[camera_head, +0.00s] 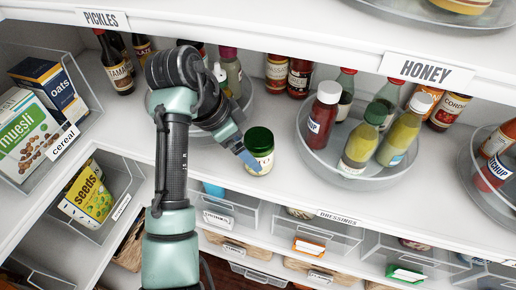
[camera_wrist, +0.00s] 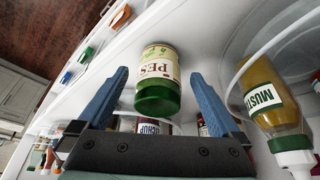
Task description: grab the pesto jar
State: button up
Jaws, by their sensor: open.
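The pesto jar (camera_head: 259,150) has a green lid and a pale label and stands on the white shelf, between two round trays in the head view. In the wrist view the jar (camera_wrist: 158,80) appears upside down, with "PES" readable on its label. My gripper (camera_wrist: 158,92) is open, with one blue finger on each side of the jar in that view. I cannot tell whether either finger touches it. In the head view my gripper (camera_head: 246,157) is at the jar's left side, and its far finger is hidden.
A round clear tray (camera_head: 352,180) with ketchup and mustard bottles stands right of the jar. A mustard bottle (camera_wrist: 268,98) is close to the right finger. Another tray with bottles is behind my arm. The shelf's front edge (camera_head: 300,203) is just before the jar.

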aim_at(259, 137)
jog(key=d, duration=0.1)
jog(key=w+d+p, duration=0.1)
jog(key=d, duration=0.1)
jog(key=shift+w+d+r+p, duration=0.2)
jog(key=shift+w+r+p, duration=0.05)
jog(key=shift+w+p, duration=0.1)
jog(key=shift+p+x, duration=0.8)
jog(key=shift+x, duration=0.4)
jog(key=shift+f, duration=0.6)
jog(key=shift+r, duration=0.1)
grip_shut()
jog(key=shift+r, duration=0.1)
